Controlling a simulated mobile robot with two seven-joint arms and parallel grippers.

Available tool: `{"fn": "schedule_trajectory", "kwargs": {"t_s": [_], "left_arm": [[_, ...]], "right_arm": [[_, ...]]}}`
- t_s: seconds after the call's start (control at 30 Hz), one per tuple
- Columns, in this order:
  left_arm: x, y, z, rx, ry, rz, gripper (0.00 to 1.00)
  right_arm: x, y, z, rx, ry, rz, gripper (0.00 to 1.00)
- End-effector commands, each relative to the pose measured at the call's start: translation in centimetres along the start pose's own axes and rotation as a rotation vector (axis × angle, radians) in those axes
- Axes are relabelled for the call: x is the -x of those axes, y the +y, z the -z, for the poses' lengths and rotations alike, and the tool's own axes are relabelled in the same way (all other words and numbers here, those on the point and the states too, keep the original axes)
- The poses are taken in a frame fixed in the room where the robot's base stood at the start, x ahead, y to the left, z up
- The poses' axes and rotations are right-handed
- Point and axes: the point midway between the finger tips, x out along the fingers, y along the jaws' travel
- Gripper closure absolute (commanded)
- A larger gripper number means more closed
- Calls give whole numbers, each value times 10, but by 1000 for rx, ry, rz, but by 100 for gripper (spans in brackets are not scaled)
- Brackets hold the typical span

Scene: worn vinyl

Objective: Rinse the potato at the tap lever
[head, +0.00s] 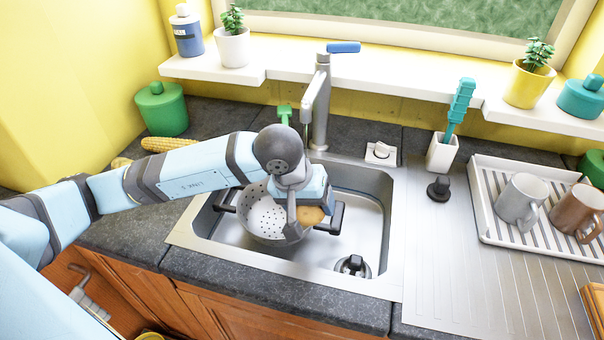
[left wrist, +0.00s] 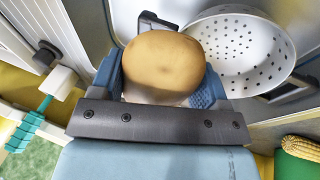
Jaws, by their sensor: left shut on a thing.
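The potato (left wrist: 163,62) is tan and rounded. It sits between the two blue fingers of my left gripper (left wrist: 158,80), which is shut on it. In the head view my left gripper (head: 304,208) is over the sink, beside and partly over the colander, and hides much of the potato (head: 311,216). The grey tap (head: 320,105) stands behind the sink with its spout towards the basin, just behind my left wrist. Its blue tap lever (head: 343,47) is on top, pointing right. I cannot tell whether water runs. My right gripper is not in view.
A pale colander (head: 262,218) with dark handles is in the sink (head: 375,183); it also shows in the left wrist view (left wrist: 240,45). Corn (head: 170,144) lies at the left.

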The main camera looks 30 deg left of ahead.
Motion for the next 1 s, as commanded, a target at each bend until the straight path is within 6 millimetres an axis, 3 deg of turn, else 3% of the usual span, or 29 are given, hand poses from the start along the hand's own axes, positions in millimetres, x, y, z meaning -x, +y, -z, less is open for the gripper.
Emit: {"fn": "schedule_trajectory", "kwargs": {"t_s": [0.43, 1.0], "left_arm": [[30, 18, -27, -3, 2, -1, 58], [34, 20, -31, -1, 1, -1, 58]], "right_arm": [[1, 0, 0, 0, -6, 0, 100], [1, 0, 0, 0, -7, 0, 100]]}}
